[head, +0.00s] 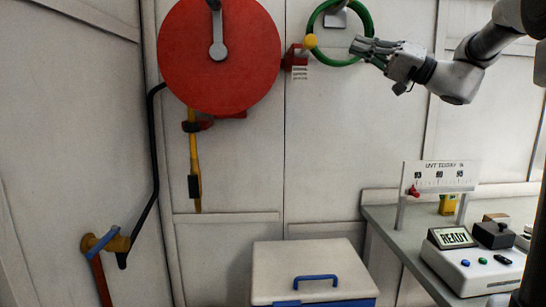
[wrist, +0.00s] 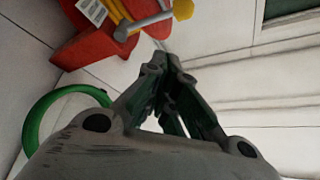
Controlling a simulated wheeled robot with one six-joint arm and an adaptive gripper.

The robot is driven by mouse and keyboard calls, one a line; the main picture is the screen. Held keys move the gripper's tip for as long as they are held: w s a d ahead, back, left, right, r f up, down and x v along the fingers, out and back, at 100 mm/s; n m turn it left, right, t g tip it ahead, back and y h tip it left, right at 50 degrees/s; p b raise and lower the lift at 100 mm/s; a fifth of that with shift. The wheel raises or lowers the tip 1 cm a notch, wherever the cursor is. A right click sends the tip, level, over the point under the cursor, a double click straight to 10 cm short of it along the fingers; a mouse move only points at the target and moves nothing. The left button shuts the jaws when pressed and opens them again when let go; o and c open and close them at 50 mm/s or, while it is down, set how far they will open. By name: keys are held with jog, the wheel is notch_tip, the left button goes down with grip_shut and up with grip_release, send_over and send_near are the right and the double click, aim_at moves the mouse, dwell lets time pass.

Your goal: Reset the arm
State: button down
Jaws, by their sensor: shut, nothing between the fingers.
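My gripper (head: 362,47) is raised at the upper right of the head view, its fingers pointing left in front of the green ring (head: 317,20) on the wall. In the wrist view my gripper (wrist: 160,62) has its fingertips together with nothing between them. The green ring also shows at the left of the wrist view (wrist: 38,115). A red bracket with a yellow-knobbed lever (head: 311,41) is left of the fingertips; the yellow knob also shows in the wrist view (wrist: 183,9). I cannot tell whether the fingers touch the ring.
A large red reel (head: 190,65) hangs on the wall at left, with a yellow nozzle (head: 195,160) below. A bench (head: 400,235) at right holds a console reading READY (head: 453,237) and a gauge sign (head: 440,176). A white box with a blue handle (head: 312,260) stands below.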

jog(key=s+d+f+m+g+h, duration=0.1)
jog(key=s+f+m+h, duration=0.15)
jog(key=f, duration=0.55)
jog(key=s+d+f+m+h, duration=0.1)
jog(key=s+f+m+h, duration=0.2)
jog(key=f, duration=0.6)
jog(key=s+f+m+g+h, duration=0.1)
jog(key=f+m+h, duration=0.2)
jog(key=f+h, duration=0.35)
jog(key=s+d+f+n+h, duration=0.1)
jog(key=s+d+f+h, duration=0.2)
jog(key=s, duration=0.3)
jog(key=s+d+f+n+g+h, duration=0.1)
jog(key=s+d+f+n+h, duration=0.1)
jog(key=s+f, duration=0.3)
jog(key=s+d+f+n+h, duration=0.1)
jog(key=s+d+f+h, duration=0.2)
jog(key=s, duration=0.5)
jog(key=shift+s+d+f+g+h, duration=0.3)
jog(key=shift+s+d+f+h, duration=0.1)
jog(key=shift+d, duration=0.1)
